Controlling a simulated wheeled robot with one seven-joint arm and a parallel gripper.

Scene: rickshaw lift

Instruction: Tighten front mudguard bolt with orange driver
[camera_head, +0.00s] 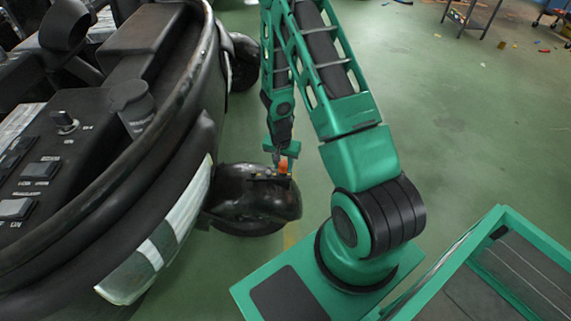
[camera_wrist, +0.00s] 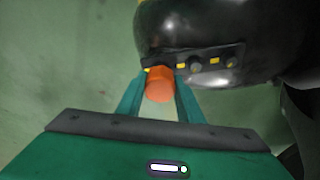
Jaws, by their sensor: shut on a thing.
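The orange driver (camera_wrist: 160,86) is between the two green fingers of my gripper (camera_wrist: 159,100) in the wrist view, with its orange handle end toward the camera. My gripper is shut on it. In the head view the driver (camera_head: 284,166) is a small orange spot above the front wheel. The black front mudguard (camera_head: 265,190) covers that wheel. A dark strip on the mudguard (camera_wrist: 215,62) carries bolt heads and yellow marks. The driver overlaps the left end of this strip; its tip is hidden, so I cannot tell whether it touches a bolt.
The black rickshaw body (camera_head: 165,120) fills the left of the head view, with a white-striped side panel (camera_head: 160,245). Another wheel (camera_head: 243,62) stands farther back. The green floor (camera_head: 440,130) to the right is mostly open, with small scraps far off.

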